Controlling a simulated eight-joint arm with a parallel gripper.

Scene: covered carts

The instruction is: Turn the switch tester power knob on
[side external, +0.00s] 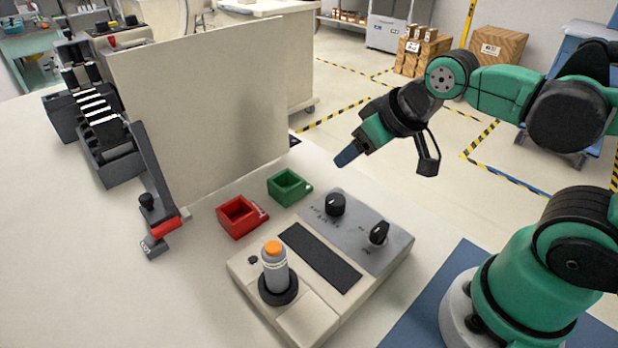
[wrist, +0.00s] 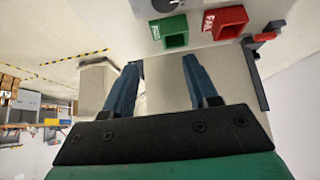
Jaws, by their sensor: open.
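The switch tester (side external: 297,320) is a beige and grey box on the white table in the side view. Its grey panel carries two black knobs: a round one (side external: 335,204) and one with a raised grip (side external: 379,233). Their labels are too small to read, so I cannot tell which is the power knob. My gripper (side external: 347,156) is open and empty, in the air above and behind the tester, apart from both knobs. In the wrist view its blue fingers (wrist: 160,70) are spread with nothing between them. A piece of the tester's panel with a dark knob (wrist: 165,4) shows at the top edge there.
An orange-topped grey cylinder (side external: 275,270) stands in a black ring on the tester. A green PASS bin (side external: 289,187) and red FAIL bin (side external: 241,216) sit behind it. A beige upright panel (side external: 205,110) and a dark rack with a red-handled lever (side external: 163,229) stand left.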

